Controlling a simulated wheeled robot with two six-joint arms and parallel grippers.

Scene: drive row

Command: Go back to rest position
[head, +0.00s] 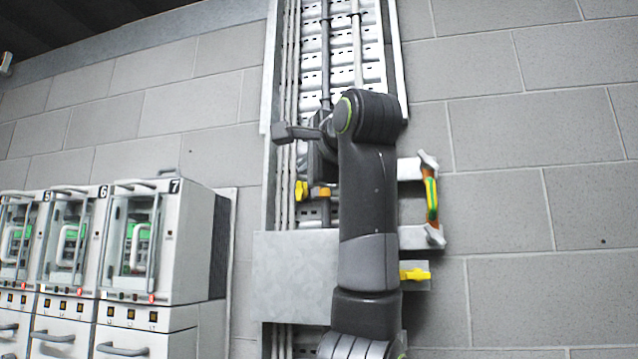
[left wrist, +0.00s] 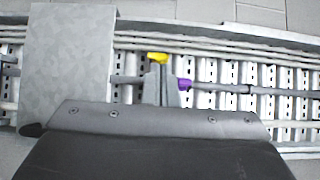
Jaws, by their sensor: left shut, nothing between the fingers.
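My left arm rises from the bottom middle of the head view and bends at the top toward the cable tray on the wall. My left gripper (head: 318,163) is at the tray, partly hidden behind my arm. It is shut with nothing in it. In the left wrist view its narrow grey fingers (left wrist: 161,90) point up the picture at the tray. A yellow knob (head: 301,191) is just below the gripper; a yellow part (left wrist: 158,57) also shows at the fingers' far end in the wrist view. I cannot tell whether they touch. My right gripper is not in view.
The cable tray (head: 313,42) with pipes runs up the block wall. A plain metal plate (head: 290,268) crosses it below. Right of my arm are a green-and-orange handle (head: 431,200) and a yellow handle (head: 415,274). Numbered drive cabinets (head: 185,250) stand at left.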

